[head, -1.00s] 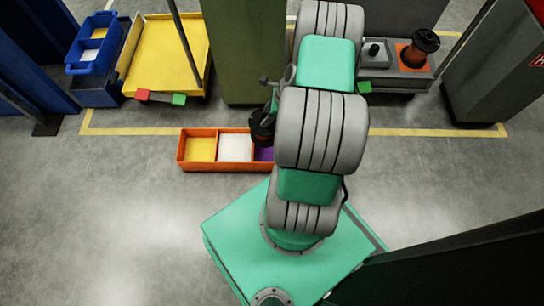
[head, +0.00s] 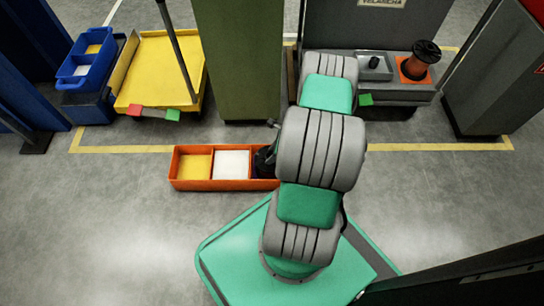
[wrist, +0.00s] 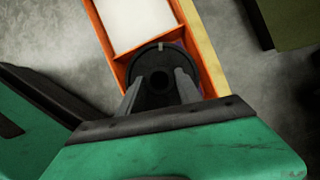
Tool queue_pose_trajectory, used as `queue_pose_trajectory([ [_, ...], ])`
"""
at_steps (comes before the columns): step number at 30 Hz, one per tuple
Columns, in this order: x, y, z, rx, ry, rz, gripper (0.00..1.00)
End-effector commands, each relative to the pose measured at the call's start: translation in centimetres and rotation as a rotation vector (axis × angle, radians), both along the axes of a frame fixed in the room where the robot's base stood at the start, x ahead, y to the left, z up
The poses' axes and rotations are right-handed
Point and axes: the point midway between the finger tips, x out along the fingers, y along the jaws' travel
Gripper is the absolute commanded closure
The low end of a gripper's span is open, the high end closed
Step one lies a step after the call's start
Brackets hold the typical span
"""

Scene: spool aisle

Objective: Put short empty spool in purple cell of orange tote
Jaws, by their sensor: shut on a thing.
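The orange tote (head: 222,185) lies on the floor left of my arm, with yellow, white and purple cells in a row. The short dark spool (head: 264,161) is at its right end, over or inside the purple cell, whose floor is almost wholly covered. My gripper (wrist: 158,88) is shut on the spool, one finger on each side. I cannot tell whether the spool touches the cell floor. My arm hides much of the gripper in the head view.
A yellow cart (head: 160,75) and blue bins (head: 88,60) stand at the back left. A green post (head: 236,60) rises behind the tote. A grey cart at the back right bears another dark spool (head: 424,52) on an orange base (head: 413,72). The floor left of my base is clear.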

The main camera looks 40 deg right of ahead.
Motion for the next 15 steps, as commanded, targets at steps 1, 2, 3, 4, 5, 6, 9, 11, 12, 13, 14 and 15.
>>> queue_pose_trajectory([
  [1,0.20,-0.18,0.18,-0.004,-0.005,0.001,1.00],
  [2,0.20,-0.18,0.25,-0.004,-0.005,0.001,1.00],
  [3,0.19,-0.18,0.28,-0.004,-0.005,0.001,1.00],
  [4,0.18,-0.17,0.29,-0.004,-0.005,0.001,1.00],
  [5,0.18,-0.16,0.29,-0.004,-0.005,0.001,1.00],
  [6,0.17,-0.16,0.24,-0.004,-0.005,0.001,1.00],
  [9,0.05,-0.08,-0.14,-0.002,-0.001,0.000,0.58],
  [11,0.05,-0.08,-0.05,-0.002,-0.001,0.000,0.53],
  [12,0.04,-0.07,-0.05,-0.002,-0.001,0.000,0.50],
  [13,0.05,-0.08,-0.04,-0.002,-0.001,0.000,0.48],
  [14,0.05,-0.08,-0.04,-0.002,-0.001,0.000,0.45],
  [15,0.05,-0.08,-0.04,-0.002,-0.001,0.000,0.42],
])
